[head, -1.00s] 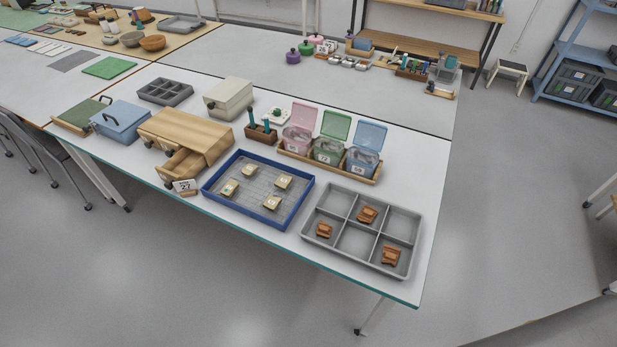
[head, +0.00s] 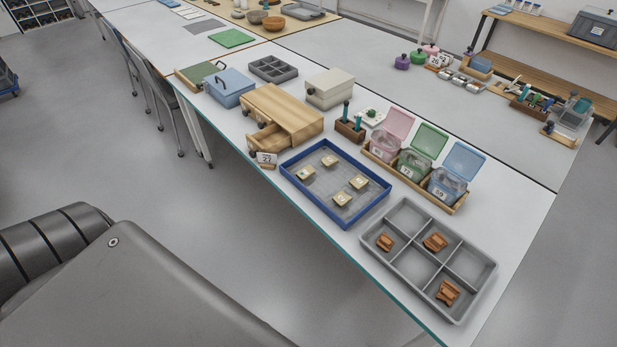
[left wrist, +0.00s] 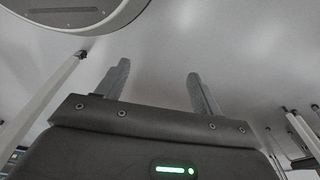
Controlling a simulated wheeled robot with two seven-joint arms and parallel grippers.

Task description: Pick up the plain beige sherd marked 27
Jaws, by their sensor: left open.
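Several small beige sherds lie apart in a blue-rimmed tray (head: 289,178) on the table. They are a left sherd (head: 306,174), a back sherd (head: 329,160), a right sherd (head: 358,182) and a front sherd (head: 341,200). Marks on them are too small to read, so I cannot tell which is 27. My left gripper (left wrist: 158,70) is open and empty over bare floor in the left wrist view, away from the sherds. My right gripper is not in view.
A wooden drawer cabinet (head: 284,109) with an open drawer (head: 267,139) stands left of the tray. A grey compartment tray (head: 408,284) with orange-brown sherds is to the right. Open-lidded bins (head: 414,162) stand behind. Floor in front of the table is clear.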

